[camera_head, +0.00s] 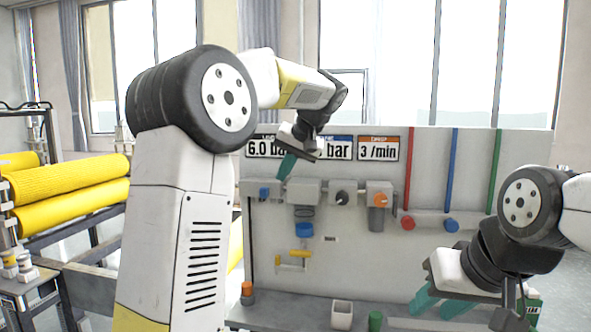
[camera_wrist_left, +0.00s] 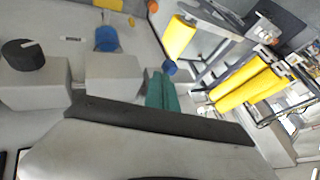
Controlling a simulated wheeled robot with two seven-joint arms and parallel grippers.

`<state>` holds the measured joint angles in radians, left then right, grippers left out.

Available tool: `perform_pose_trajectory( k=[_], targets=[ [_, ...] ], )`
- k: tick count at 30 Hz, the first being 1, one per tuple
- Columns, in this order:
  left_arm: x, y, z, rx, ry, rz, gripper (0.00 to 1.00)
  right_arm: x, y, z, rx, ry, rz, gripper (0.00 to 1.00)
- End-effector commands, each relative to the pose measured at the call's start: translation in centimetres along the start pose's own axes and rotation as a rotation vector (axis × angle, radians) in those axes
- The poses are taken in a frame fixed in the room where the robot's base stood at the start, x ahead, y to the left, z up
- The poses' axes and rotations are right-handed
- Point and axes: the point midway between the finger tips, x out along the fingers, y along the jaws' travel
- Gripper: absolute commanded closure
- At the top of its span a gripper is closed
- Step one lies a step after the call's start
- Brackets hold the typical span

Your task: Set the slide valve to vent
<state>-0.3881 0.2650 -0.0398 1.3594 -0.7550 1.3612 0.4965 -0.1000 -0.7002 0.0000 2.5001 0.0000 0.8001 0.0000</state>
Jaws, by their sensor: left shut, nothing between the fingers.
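A grey block with a small blue part (camera_head: 264,193) sits at the left end of the panel's row of fittings. It looks like the slide valve, but I cannot read any mark or its setting. A small blue part (camera_wrist_left: 170,68) shows beside the fingertips in the left wrist view and may be the same piece. My left gripper (camera_head: 287,166) is shut and empty, its teal fingers above and slightly right of that block, seemingly apart from it. Its fingers (camera_wrist_left: 161,91) also show in the wrist view. My right gripper (camera_head: 478,308) is open and empty at the lower right.
The panel (camera_head: 340,265) carries a blue bowl (camera_head: 303,230), a black knob (camera_head: 342,198), a yellow handle (camera_head: 295,261), and a red knob (camera_head: 408,223) and blue knob (camera_head: 452,225). Yellow rolls (camera_head: 70,205) lie left.

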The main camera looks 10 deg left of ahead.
Motion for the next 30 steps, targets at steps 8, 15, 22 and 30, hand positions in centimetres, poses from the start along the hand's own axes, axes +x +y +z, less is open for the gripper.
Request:
perform_pose_trajectory(
  k=[8, 15, 22, 30],
  targets=[
    [4.8, 0.0, 0.0, -0.001, -0.002, -0.001, 1.0, 0.0, 0.0, 0.0, 0.0, 0.0, 0.0, 0.64],
    [6.1, 0.0, 0.0, 0.0, 0.0, 0.001, 1.0, 0.0, 0.0, 0.0, 0.0, 0.0, 0.0, 0.64],
    [6.2, 0.0, 0.0, 0.0, 0.0, 0.001, 1.0, 0.0, 0.0, 0.0, 0.0, 0.0, 0.0, 0.64],
    [7.7, -3.0, 0.0, -0.005, -0.003, -0.004, 1.0, 0.0, 0.0, 0.0, 0.0, 0.0, 0.0, 0.64]
  ],
)
